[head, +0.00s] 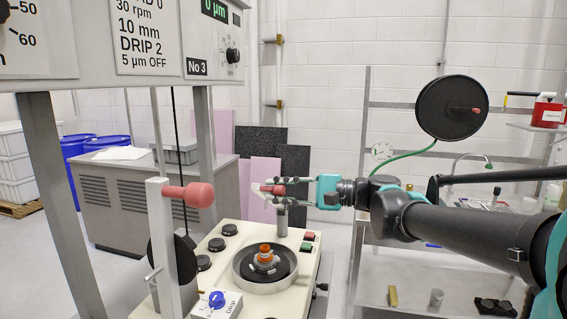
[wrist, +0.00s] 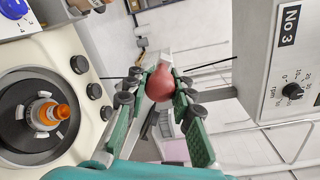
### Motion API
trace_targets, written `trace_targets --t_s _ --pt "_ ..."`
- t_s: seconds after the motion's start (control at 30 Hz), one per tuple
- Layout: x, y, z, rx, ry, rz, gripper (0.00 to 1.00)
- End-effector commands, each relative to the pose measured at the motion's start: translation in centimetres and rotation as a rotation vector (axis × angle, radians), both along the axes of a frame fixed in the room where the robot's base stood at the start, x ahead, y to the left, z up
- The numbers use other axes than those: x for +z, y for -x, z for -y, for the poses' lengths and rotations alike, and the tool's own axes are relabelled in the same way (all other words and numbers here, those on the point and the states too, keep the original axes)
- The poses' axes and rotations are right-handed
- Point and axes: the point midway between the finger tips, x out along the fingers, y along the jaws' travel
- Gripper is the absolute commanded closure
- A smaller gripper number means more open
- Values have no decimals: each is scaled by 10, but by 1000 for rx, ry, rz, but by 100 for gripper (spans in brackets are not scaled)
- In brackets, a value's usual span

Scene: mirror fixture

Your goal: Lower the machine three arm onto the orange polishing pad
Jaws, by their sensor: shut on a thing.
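My gripper (head: 268,190) is shut on the red knob (head: 274,189) of the machine three arm, above the back of the machine top. In the wrist view the red knob (wrist: 161,84) sits between the green finger pads. A pale piece of the arm (wrist: 166,60) shows just beyond the knob; the rest is hard to make out. The orange polishing pad (head: 265,250) stands at the middle of a round dark basin (head: 248,277), below and slightly left of my gripper. It also shows at the left of the wrist view (wrist: 50,114), apart from the knob.
A pale upright post (head: 161,250) with another red knob (head: 189,195) stands at the front left of the machine. A blue DRIP dial (head: 217,299) is near it. The No 3 panel (head: 197,69) hangs overhead.

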Motion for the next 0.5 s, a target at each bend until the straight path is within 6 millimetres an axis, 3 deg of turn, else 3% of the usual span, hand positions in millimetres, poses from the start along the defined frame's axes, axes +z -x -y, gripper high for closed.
trace_targets --t_s 0.2,0.5 --pt "-50 29 -6 2 36 184 100" --pt "-100 45 -9 2 71 363 100"
